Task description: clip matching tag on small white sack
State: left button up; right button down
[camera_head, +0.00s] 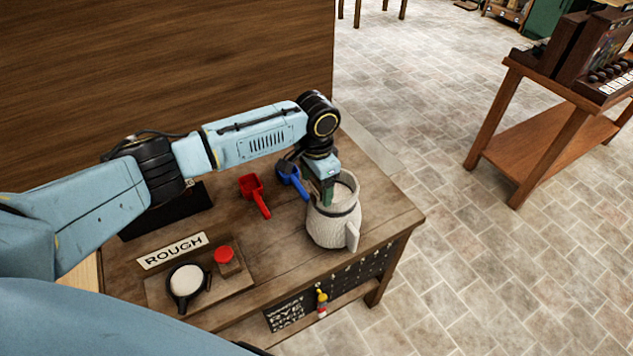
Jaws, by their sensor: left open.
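A small white sack (328,232) stands upright and open near the table's right end, with a rolled rim and pale contents. A pale flap hangs at its lower right; I cannot tell whether it is a tag. My left gripper (328,198) points down at the sack's mouth, over the near-left rim, with its jaws open. The fingertips are partly hidden, and I cannot tell whether they touch the sack. A small yellow, white and red item (321,303), perhaps a tag, is at the table's front. My right gripper is not in view.
A red scoop (254,193) and a blue scoop (290,178) lie left of the sack. A ROUGH sign (173,251), a black-rimmed round dish (187,281) and a red-topped block (226,261) are nearer. A lettered board (286,313) is below.

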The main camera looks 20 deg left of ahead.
pick_arm(q)
notch_tip(320, 180, up, 13)
jog(key=shift+r+b, duration=0.2)
jog(key=shift+b, duration=0.15)
dwell(0.7)
